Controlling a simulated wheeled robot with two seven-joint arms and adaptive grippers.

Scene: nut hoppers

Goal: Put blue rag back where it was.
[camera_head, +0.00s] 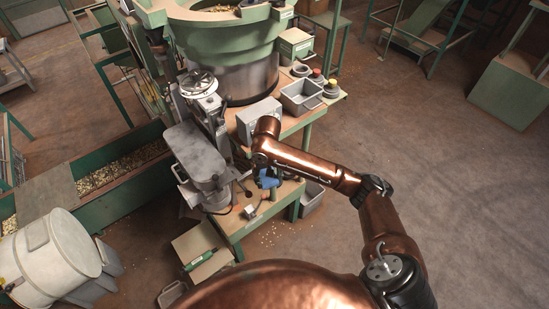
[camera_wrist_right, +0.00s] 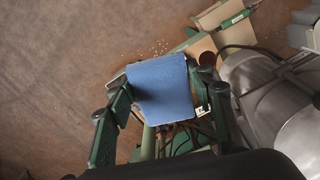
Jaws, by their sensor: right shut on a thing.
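The blue rag (camera_head: 267,181) hangs under my right wrist in the head view, over the near part of the green bench. In the right wrist view the blue rag (camera_wrist_right: 161,92) is a flat blue piece between the two fingers of my right gripper (camera_wrist_right: 164,80). The gripper is shut on it. In the head view my right gripper (camera_head: 264,170) is mostly hidden by my copper arm. The bench (camera_head: 242,220) has a wooden top and green frame. My left gripper is not in view.
A grey machine (camera_head: 200,155) with a handwheel stands close left of my right gripper. A grey bin (camera_head: 300,97) and small jars (camera_head: 331,88) stand on the bench behind. Floor to the right is clear.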

